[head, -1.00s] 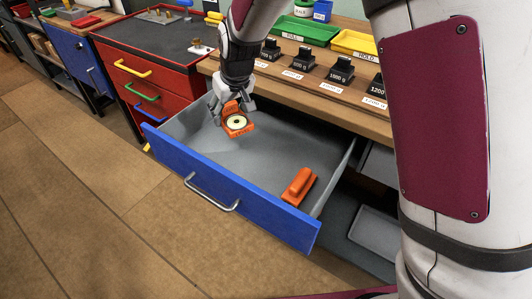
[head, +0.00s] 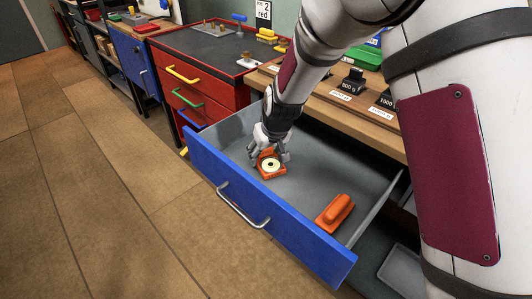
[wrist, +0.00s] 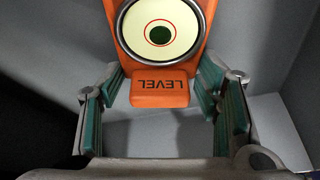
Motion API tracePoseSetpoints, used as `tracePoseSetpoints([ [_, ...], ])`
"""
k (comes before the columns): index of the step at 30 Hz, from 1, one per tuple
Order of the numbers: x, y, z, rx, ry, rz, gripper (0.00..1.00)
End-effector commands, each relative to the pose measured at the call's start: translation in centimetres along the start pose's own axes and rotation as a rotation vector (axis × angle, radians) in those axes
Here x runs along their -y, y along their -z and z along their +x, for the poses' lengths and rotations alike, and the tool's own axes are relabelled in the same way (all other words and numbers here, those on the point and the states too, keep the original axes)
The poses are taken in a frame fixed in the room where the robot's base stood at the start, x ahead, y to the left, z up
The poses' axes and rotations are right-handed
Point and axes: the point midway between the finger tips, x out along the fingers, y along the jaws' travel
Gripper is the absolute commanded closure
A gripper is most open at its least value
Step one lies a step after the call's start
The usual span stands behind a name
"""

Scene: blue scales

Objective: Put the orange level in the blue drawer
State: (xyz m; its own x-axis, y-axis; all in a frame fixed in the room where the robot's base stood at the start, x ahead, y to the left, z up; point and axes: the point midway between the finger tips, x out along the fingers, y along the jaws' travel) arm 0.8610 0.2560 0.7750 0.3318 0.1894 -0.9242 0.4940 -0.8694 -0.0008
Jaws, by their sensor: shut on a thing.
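The orange level (head: 271,167) has a round pale dial with a dark centre. My gripper (head: 268,150) is shut on it, inside the open blue drawer (head: 250,222), toward its left end. Whether the level touches the drawer floor I cannot tell. In the wrist view the level (wrist: 160,80) shows its dial and the word LEVEL, between the green-padded fingers of my gripper (wrist: 165,100). The drawer has a blue front with a metal handle and a grey inside, and stands pulled out.
An orange block with a raised grip (head: 335,212) lies at the drawer's right end. The drawer's middle floor is bare. A wooden counter (head: 335,115) with black weights is behind. A red cabinet (head: 205,85) stands to the left.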

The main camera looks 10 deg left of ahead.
Motion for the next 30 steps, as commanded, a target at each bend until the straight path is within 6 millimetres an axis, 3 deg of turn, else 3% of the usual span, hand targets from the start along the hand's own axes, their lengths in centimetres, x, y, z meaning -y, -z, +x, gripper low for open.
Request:
tracePoseSetpoints([
  [10,0.0,-0.1,0.3,-0.002,0.0,0.0,0.76],
  [11,0.0,-0.1,0.2,-0.002,0.0,0.0,0.35],
  [13,0.0,-0.1,0.2,-0.001,0.0,0.0,0.22],
  [25,0.0,0.1,-0.2,-0.002,0.0,0.001,0.22],
  [30,0.0,0.2,-2.6,-0.005,-0.001,0.001,0.22],
])
